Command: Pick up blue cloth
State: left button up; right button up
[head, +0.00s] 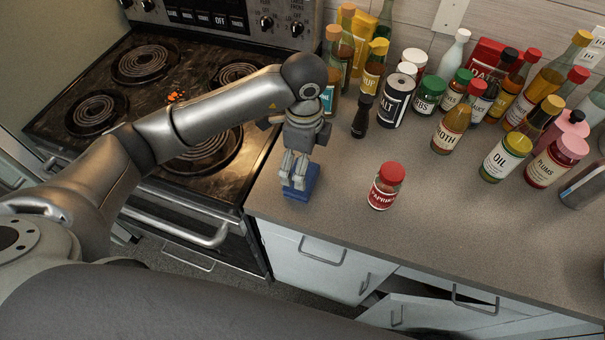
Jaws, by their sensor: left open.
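The blue cloth (301,184) is a small folded blue block lying on the grey counter, close to the stove-side edge. My left gripper (294,184) points down right at the cloth, with its fingertips at the cloth's top and left side. The fingers hide part of the cloth. The gripper is open, and I cannot tell whether the fingers touch the cloth. My right gripper is not in view.
A paprika jar (386,187) with a red lid stands alone right of the cloth. Several bottles and cans, including a salt can (396,100), crowd the counter's back. The coil stove (150,100) is at left. The front counter (455,215) is clear. A drawer below hangs open.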

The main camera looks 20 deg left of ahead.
pick_arm(q)
jog(key=shift+f, duration=0.8)
jog(key=shift+w+f+p, duration=0.15)
jog(key=shift+f+p, duration=0.2)
jog(key=shift+p, duration=0.05)
jog(key=f+p, duration=0.1)
jog(key=f, duration=0.2)
jog(key=shift+s+d+f+p, duration=0.2)
jog(key=shift+p, duration=0.2)
jog(key=shift+f, duration=0.6)
jog(key=shift+w, duration=0.1)
jog(key=shift+c, duration=0.9)
jog(key=c, duration=0.6)
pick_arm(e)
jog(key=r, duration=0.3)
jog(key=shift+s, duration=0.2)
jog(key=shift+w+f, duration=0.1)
